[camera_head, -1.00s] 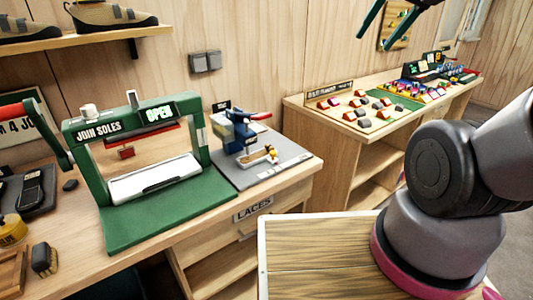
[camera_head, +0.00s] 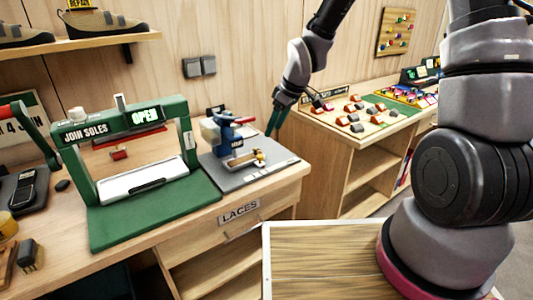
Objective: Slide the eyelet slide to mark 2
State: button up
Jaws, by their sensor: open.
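Which part is the eyelet slide, and where mark 2 is, are too small to tell. My gripper (camera_head: 276,130) points down with its green fingers, just right of the press and apart from the slide. It is open and holds nothing visible.
A green sole-joining press (camera_head: 140,115) with a lit OPEN sign stands to the left. A side table (camera_head: 345,145) with several coloured pieces is behind my gripper. The grey mat (camera_head: 262,178) has free room in front of the slide.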

aim_at(260, 156)
jog(key=x, duration=1.1)
jog(key=shift+s+a+f, duration=0.1)
jog(key=shift+a+f, duration=0.2)
grip_shut()
dwell(1.0)
